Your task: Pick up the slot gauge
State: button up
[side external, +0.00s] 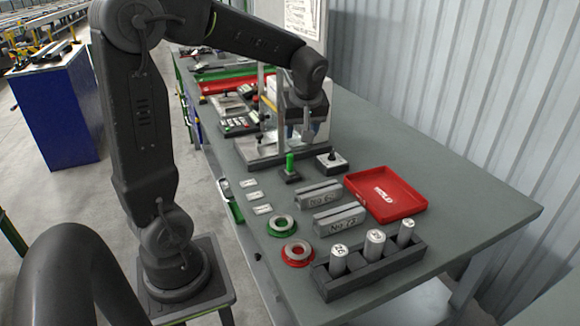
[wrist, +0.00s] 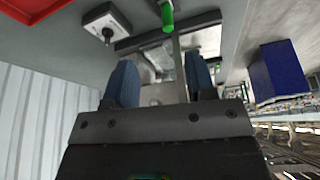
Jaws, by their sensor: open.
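My gripper (side external: 307,130) points down over the far part of the table, behind the box with a black knob (side external: 331,162). In the wrist view its blue fingers are apart (wrist: 162,82), with nothing clearly held between them. A metal stand with a flat base (side external: 270,150) lies below and beside it; its upright bar (wrist: 181,68) shows between the fingers. I cannot tell for certain which piece is the slot gauge. Two grey blocks with grooved tops, the farther block (side external: 318,195) and the nearer block (side external: 338,219), lie in front, apart from the gripper.
A green peg (side external: 290,163) stands on a dark base near the stand. A red tray (side external: 408,209) lies at right. The right side of the table is clear.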

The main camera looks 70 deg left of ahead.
aim_at(290, 155)
jog(key=a+f, duration=0.2)
jog(key=f, duration=0.1)
jog(key=a+f+n, duration=0.1)
jog(key=a+f, duration=0.1)
jog(key=w+a+f+n, duration=0.1)
jog(key=a+f, duration=0.1)
jog(key=f, duration=0.1)
jog(key=shift+a+f+g, duration=0.3)
jog(key=shift+a+g, duration=0.05)
jog(key=shift+g, duration=0.05)
jog(key=shift+x, duration=3.15)
jog(key=shift+s+d, duration=0.1)
jog(key=shift+d, duration=0.05)
grip_shut()
